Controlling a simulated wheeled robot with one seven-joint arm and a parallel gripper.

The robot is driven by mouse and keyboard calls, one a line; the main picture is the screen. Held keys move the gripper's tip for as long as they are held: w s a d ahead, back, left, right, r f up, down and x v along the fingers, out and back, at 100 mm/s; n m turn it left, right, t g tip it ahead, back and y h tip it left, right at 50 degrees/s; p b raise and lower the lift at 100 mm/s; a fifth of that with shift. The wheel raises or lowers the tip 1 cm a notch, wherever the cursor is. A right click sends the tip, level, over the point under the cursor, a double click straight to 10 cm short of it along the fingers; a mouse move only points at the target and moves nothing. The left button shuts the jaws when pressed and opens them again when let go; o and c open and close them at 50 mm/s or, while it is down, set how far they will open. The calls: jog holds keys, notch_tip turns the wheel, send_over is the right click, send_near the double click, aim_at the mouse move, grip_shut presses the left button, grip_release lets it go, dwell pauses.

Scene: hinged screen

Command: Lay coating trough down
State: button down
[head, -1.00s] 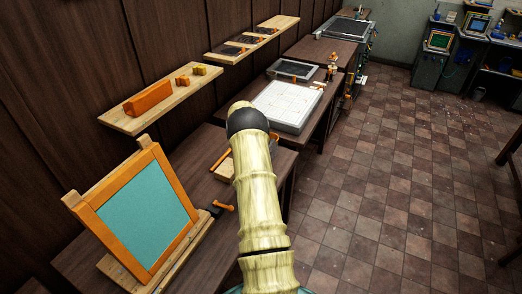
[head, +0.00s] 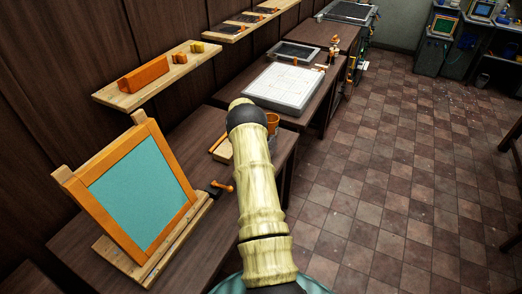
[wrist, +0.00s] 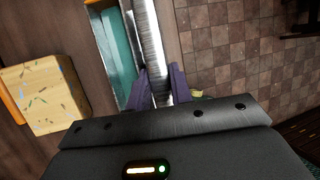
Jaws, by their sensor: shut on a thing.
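In the wrist view, my gripper (wrist: 159,86) has its two purple fingers closed on a long, shiny metal piece, the coating trough (wrist: 148,40). The trough runs away from the fingers toward the top of the picture. A teal strip (wrist: 117,55) lies along its left side; I cannot tell whether it is coating inside the trough or something behind it. In the head view, my arm hides both the gripper and the trough.
The orange-framed teal screen (head: 140,190) leans on a wooden stand on the dark bench (head: 205,240). A wooden block (wrist: 45,95) lies left of the trough. An orange pot (head: 272,122) shows beside my arm. A white gridded board (head: 288,86) lies beyond.

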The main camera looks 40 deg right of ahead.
jog(key=shift+f+b, duration=0.7)
jog(key=shift+f, duration=0.3)
jog(key=c, duration=1.2)
grip_release()
jog(key=shift+o, duration=0.2)
jog(key=shift+r, duration=0.1)
jog(key=b+v, duration=0.4)
jog(key=v, duration=1.3)
jog(key=shift+b, duration=0.3)
jog(key=shift+w+r, duration=0.1)
jog(key=shift+a, duration=0.15)
